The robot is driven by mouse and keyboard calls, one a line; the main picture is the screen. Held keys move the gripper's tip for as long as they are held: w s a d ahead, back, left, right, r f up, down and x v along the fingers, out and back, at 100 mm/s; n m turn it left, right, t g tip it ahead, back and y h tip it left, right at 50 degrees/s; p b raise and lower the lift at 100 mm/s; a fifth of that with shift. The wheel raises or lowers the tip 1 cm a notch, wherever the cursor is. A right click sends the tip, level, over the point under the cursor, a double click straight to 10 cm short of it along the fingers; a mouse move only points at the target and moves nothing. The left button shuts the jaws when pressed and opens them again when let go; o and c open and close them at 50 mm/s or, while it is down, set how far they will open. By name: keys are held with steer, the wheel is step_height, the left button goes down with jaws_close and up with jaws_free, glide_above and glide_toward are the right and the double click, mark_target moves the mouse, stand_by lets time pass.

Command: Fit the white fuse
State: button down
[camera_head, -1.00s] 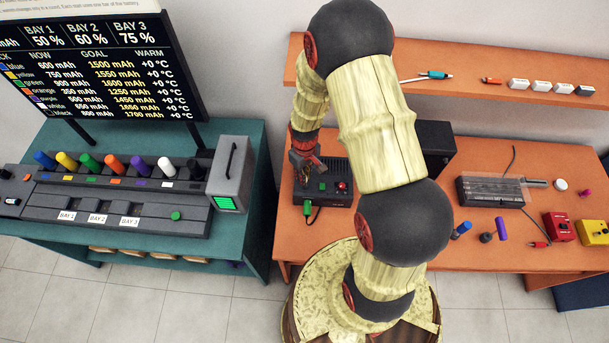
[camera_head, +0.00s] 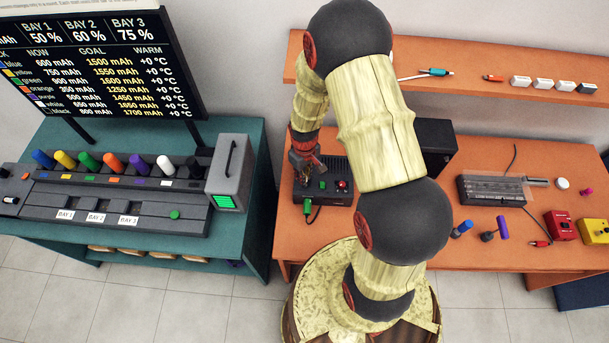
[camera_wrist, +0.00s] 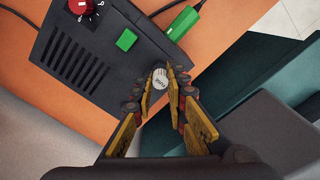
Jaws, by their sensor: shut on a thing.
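My gripper (camera_wrist: 161,84) is shut on a round whitish piece with dark lettering (camera_wrist: 160,78), at the edge of a black box (camera_wrist: 95,60). I cannot tell whether this piece is the white fuse or a cap, nor whether it is seated in the box. In the head view my gripper (camera_head: 304,172) is at the left part of the black box (camera_head: 328,196), and the held piece is hidden. The box has a green button (camera_wrist: 126,39), a red knob (camera_wrist: 80,6) and vent slots. Several small whitish blocks (camera_head: 543,84) lie on the shelf; I cannot tell what they are.
The orange bench (camera_head: 400,240) holds a clear-covered device (camera_head: 490,190), red (camera_head: 559,225) and yellow (camera_head: 592,231) boxes, and small tools. A green plug (camera_wrist: 183,22) and cable are beside the black box. The teal bench (camera_head: 240,150) with a battery rack is at left.

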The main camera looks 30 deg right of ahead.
steer(key=shift+f+b, duration=0.45)
steer(key=shift+f, duration=0.3)
steer(key=c, duration=1.8)
jaws_free()
steer(key=shift+o, duration=0.6)
step_height(320, 180, up, 12)
